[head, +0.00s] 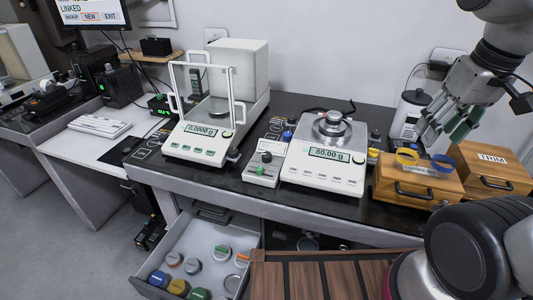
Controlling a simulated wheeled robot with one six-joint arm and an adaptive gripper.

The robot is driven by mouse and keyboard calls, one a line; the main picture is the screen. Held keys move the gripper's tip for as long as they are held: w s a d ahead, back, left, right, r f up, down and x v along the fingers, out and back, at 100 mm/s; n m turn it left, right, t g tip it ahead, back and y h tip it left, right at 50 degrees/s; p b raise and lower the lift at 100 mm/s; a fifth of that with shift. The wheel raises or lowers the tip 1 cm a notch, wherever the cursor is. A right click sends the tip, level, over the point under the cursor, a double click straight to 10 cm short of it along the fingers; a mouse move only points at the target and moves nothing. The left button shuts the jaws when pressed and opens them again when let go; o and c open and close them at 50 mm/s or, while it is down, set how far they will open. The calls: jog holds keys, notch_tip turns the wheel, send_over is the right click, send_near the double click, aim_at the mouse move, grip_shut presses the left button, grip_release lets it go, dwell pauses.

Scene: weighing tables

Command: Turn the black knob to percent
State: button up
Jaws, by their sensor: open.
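A small white control box (262,177) stands on the dark bench between the two balances. A black knob (267,157) sits on its upper face, with a green knob (261,171) below it. The markings around the black knob are too small to read, so its setting cannot be told. My gripper (441,132) is open and empty at the upper right. It hangs above the wooden drawer boxes, well to the right of the control box and apart from it.
A balance reading 80.00 g (326,166) with a metal weight stands right of the control box. A glass-shielded balance (195,142) stands left. Wooden boxes (405,187) with yellow and blue rings stand right. An open drawer (190,240) with several jars juts out below.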

jog(key=w+a+f+n+g, duration=0.2)
jog(key=w+a+f+n, duration=0.1)
jog(key=w+a, duration=0.3)
jog(key=w+a+f+n+g, duration=0.1)
jog(key=w+a+f+n, duration=0.25)
jog(key=a, duration=0.35)
jog(key=n+h, duration=0.1)
jog(key=n, duration=0.9)
send_over(266, 154)
jog(key=s+d, duration=0.4)
jog(key=shift+g, duration=0.3)
jog(key=f, duration=1)
jog(key=shift+s+a, duration=0.1)
jog(key=shift+a, duration=0.1)
jog(key=w+a+n, duration=0.1)
jog(key=w+n, duration=0.1)
jog(key=w+a+r+n+t, duration=0.1)
jog(key=w+a+n, duration=0.1)
jog(key=shift+a+r+n+y, duration=0.1)
jog(key=shift+a+n+y, duration=0.15)
jog(key=shift+n+y, duration=0.1)
jog(key=shift+n, duration=0.9)
jog(key=shift+f, duration=0.35)
notch_tip(266, 154, down, 7)
jog(key=shift+f, duration=0.1)
jog(key=c, duration=1)
